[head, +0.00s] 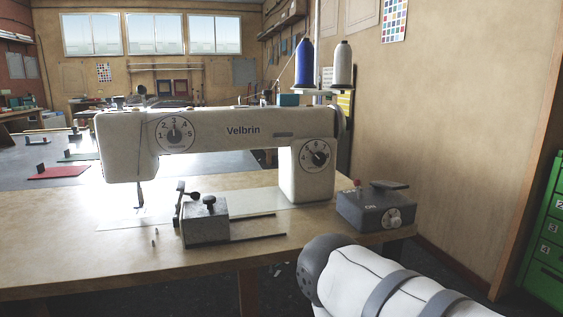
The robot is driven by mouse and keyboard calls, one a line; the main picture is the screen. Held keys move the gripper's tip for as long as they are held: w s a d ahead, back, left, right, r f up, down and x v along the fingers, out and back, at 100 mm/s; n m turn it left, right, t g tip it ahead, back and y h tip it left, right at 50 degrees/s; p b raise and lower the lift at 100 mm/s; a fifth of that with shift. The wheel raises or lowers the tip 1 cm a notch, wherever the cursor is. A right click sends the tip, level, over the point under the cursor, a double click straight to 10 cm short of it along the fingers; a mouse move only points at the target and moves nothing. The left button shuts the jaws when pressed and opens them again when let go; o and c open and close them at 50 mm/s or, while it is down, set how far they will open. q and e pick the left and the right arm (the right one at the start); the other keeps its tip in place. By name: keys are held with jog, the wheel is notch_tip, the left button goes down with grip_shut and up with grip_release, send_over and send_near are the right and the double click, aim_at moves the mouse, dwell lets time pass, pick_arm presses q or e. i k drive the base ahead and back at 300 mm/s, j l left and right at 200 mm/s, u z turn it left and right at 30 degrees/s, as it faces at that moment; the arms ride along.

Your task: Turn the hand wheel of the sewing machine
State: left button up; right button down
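The white sewing machine (215,130), marked Velbrin, stands on a wooden table. It has a numbered dial on the left of its front and another on its right pillar. The hand wheel (341,122) is at the machine's right end, seen nearly edge-on as a narrow grey rim, so most of its face is hidden. A white and grey link of my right arm fills the lower right, in front of the table and apart from the machine. Neither gripper is in view.
A grey control box (375,208) with a knob and lever sits on the table's right corner. A metal block (205,222) stands before the machine. Blue (304,63) and white (343,63) thread spools stand above. Green drawers (548,240) are at far right.

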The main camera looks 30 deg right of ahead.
aim_at(343, 123)
jog(key=l, duration=1.05)
jog(key=k+l, duration=0.1)
jog(key=l, duration=1)
jog(key=k+l, duration=0.1)
jog(key=l, duration=0.95)
jog(key=i+u, duration=0.05)
